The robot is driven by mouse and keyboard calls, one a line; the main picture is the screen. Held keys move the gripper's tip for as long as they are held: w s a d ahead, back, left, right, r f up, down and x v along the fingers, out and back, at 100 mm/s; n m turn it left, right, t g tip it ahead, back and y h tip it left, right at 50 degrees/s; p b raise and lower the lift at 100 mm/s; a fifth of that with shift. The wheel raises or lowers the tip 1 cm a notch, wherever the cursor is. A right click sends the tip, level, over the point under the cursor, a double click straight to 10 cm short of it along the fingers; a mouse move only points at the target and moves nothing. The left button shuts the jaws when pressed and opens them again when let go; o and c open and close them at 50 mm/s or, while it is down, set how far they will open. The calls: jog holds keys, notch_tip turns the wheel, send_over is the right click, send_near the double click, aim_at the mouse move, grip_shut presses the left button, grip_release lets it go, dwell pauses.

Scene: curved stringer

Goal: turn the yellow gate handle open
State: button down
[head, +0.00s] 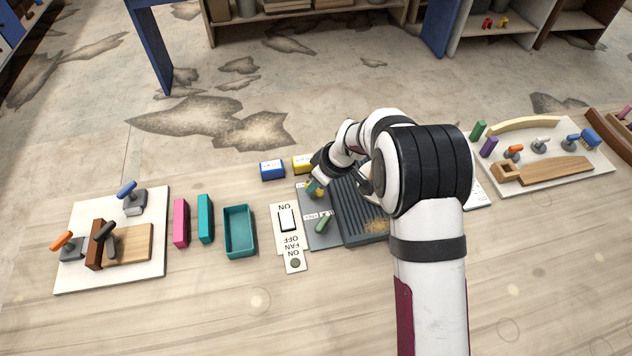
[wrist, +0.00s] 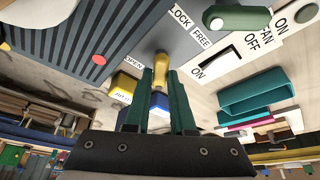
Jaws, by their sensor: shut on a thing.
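The yellow gate handle (wrist: 161,64) stands on a grey panel (wrist: 150,30) in the wrist view, beside an "OPEN" label. My gripper (wrist: 162,74) has its two dark green fingers on either side of the handle, shut on it. In the head view my gripper (head: 314,185) is at the panel's far left part, and the handle is mostly hidden by it. A green handle (head: 322,222) sits nearer on the same panel, by the "LOCK" and "FREE" labels; it also shows in the wrist view (wrist: 238,18).
A dark ribbed board (head: 352,205) adjoins on the right. A blue block (head: 272,169) and a yellow block (head: 302,163) lie just behind. A fan switch plate (head: 288,220) and a teal tray (head: 239,232) stand left. The bench front is clear.

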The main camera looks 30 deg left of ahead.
jog(key=m, duration=0.2)
jog(key=m+t, duration=0.1)
jog(key=m, duration=0.1)
jog(key=shift+s+t+h, duration=0.15)
jog(key=shift+t+h, duration=0.15)
jog(key=m+t, duration=0.1)
jog(key=m, duration=0.3)
jog(key=shift+a+h, duration=0.1)
jog(key=shift+h, duration=0.3)
jog(key=m+t+h, duration=0.1)
jog(key=m, duration=0.3)
jog(key=shift+s+a, duration=0.1)
jog(key=shift+s, duration=0.05)
jog(key=shift+a+m+h, duration=0.1)
jog(key=shift+m+h, duration=0.9)
jog(key=shift+m, duration=1.1)
jog(key=c, duration=0.8)
grip_release()
jog(key=shift+o, duration=0.2)
jog(key=shift+r, duration=0.1)
